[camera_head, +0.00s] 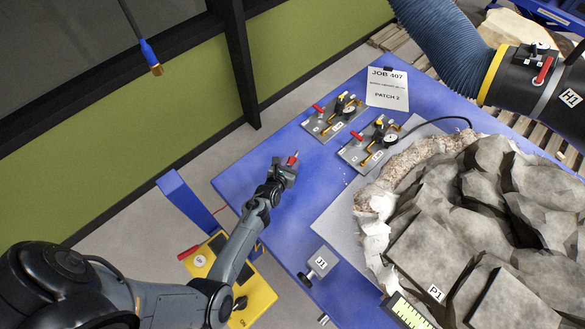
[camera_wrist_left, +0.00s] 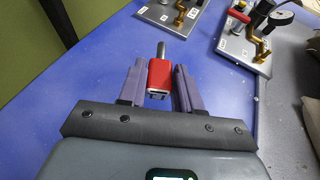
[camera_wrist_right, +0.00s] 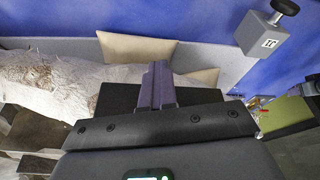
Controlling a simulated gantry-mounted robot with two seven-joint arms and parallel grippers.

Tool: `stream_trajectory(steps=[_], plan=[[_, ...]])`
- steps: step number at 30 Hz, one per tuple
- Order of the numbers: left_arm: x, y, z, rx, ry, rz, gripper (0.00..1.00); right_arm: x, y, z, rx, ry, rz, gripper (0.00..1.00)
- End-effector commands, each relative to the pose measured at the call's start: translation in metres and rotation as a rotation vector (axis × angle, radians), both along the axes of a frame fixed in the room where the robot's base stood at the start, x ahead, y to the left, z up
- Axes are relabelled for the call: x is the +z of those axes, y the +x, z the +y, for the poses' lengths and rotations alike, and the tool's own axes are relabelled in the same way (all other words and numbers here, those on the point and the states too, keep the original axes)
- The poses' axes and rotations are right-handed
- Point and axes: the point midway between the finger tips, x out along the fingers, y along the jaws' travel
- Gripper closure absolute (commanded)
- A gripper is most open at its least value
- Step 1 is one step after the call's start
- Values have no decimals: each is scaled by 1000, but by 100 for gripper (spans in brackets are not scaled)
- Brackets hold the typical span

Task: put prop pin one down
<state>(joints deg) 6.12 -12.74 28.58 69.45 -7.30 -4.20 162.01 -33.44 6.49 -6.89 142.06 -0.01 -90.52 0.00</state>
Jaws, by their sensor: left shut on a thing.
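My left gripper (camera_head: 287,168) is over the blue table's left part, shut on a red pin (camera_head: 292,159). In the left wrist view the red pin (camera_wrist_left: 160,76) sits between the two fingers, its grey metal tip pointing away from the gripper. I cannot read a number on it, and cannot tell how high it is above the table. My right gripper (camera_wrist_right: 157,86) shows in the right wrist view with its fingers together and nothing visible between them. I cannot make it out in the head view.
Two grey plates with gauges and red-handled parts, the left one (camera_head: 320,127) and right one (camera_head: 352,155), lie beyond the left gripper. A job sheet (camera_head: 387,88) is behind them. A rock-filled jacket (camera_head: 375,200) fills the right. A grey block J1 (camera_head: 318,262) stands near the front edge.

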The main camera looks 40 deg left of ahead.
Motion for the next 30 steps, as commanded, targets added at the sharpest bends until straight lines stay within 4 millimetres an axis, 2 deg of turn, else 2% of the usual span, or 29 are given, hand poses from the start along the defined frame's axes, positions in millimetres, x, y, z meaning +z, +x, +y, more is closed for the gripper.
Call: stream_trajectory(steps=[1,6,14,21,24,30], plan=[[-11,0,0,0,1,1,96,-10,0,0,1,0,1,100],[-31,0,0,-1,2,1,96,-29,0,-1,3,-6,1,100],[-42,0,0,0,0,1,96,-40,0,-3,8,-12,1,100],[-70,0,1,-1,2,0,96,-65,1,-3,7,-10,-3,100],[-75,0,0,0,1,0,96,-71,1,-2,5,-9,-1,100],[-73,0,0,0,0,0,96,-69,1,-1,2,-3,-3,100]])
